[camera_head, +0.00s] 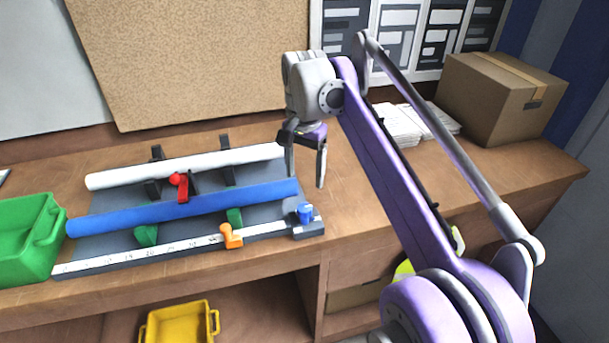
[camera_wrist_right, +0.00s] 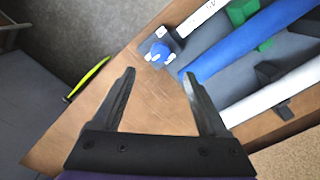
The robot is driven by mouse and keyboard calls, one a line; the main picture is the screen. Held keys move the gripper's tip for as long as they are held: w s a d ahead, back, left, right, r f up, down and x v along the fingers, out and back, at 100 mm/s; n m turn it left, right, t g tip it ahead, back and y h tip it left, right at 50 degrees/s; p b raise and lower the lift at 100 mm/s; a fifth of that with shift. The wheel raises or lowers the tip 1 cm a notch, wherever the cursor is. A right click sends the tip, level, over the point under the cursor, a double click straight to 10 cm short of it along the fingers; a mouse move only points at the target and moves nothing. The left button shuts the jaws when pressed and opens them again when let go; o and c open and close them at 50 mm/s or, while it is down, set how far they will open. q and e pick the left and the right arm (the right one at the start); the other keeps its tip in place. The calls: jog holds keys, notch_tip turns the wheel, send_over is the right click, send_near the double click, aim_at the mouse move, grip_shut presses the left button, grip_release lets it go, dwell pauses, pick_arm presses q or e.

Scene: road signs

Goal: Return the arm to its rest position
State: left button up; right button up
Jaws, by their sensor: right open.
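My right arm (camera_head: 395,175) is purple and grey and reaches in from the lower right over the wooden bench (camera_head: 350,200). Its right gripper (camera_head: 306,180) is open and empty, pointing down just right of the ends of the white and blue rolls. In the right wrist view the two dark fingers (camera_wrist_right: 160,95) are spread wide with only bare bench between them. My left gripper is not in either view.
A fixture holds a white roll (camera_head: 185,167), a blue roll (camera_head: 185,207) and a ruler (camera_head: 150,254). A green bin (camera_head: 30,240) stands left, a yellow bin (camera_head: 180,322) below. A cardboard box (camera_head: 500,95) and papers (camera_head: 405,122) are at the back right.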

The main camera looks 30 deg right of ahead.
dwell(0.3)
jog(key=s+a+f+n+t, duration=0.2)
jog(key=s+a+f+n, duration=0.3)
jog(key=s+f, duration=0.4)
jog(key=s+a+f+n+t, duration=0.3)
jog(key=s+f+n, duration=0.3)
jog(key=s+f, duration=0.4)
notch_tip(320, 180, down, 3)
jog(key=shift+a+r+n+t, duration=0.2)
jog(key=shift+a+n+t, duration=0.15)
jog(key=shift+a, duration=0.55)
jog(key=shift+s, duration=0.1)
